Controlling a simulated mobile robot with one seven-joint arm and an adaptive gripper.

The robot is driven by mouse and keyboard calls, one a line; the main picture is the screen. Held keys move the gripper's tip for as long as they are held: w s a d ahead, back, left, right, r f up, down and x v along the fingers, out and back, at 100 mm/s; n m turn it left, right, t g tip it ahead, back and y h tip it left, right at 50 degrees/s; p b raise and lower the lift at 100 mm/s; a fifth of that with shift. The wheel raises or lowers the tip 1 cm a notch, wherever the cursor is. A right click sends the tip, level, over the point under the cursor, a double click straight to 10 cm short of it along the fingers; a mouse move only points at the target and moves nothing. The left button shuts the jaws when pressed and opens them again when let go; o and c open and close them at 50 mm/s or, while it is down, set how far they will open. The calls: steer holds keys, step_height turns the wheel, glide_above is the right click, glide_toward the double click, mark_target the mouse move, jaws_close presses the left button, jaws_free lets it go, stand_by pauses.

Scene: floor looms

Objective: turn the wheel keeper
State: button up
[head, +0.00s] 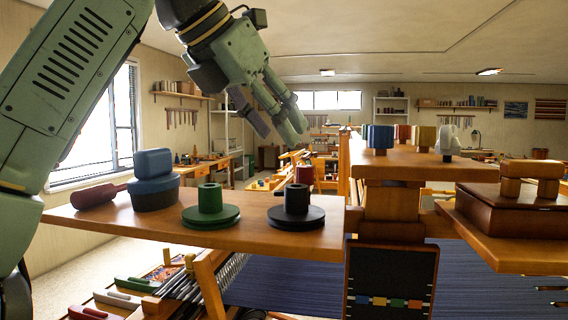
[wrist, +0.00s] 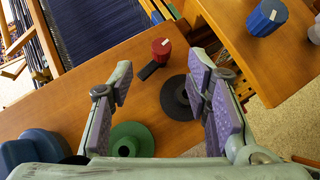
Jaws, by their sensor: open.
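No part is plainly marked as the wheel keeper. A red round knob (head: 305,174) stands at the far edge of the wooden shelf (head: 120,222). In the wrist view the red knob (wrist: 161,47) has a short black bar (wrist: 149,71) beside it; I cannot tell whether they are joined. A black disc with a hub (head: 296,215) sits in front of the knob; it shows partly behind a finger in the wrist view (wrist: 176,98). A green disc with a hub (head: 210,212) is to its left. My gripper (head: 283,128) is open and empty above the shelf, its purple pads (wrist: 162,75) apart.
Several coloured spools (head: 380,138) stand on the raised wooden beam at right. A dark wooden box (head: 515,208) is far right. Air above the shelf is open.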

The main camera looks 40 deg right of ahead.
mark_target(304, 166)
steer(key=x, duration=1)
steer(key=shift+s+p, duration=0.15)
steer(key=shift+p, duration=0.15)
steer(key=shift+c, duration=0.4)
jaws_close()
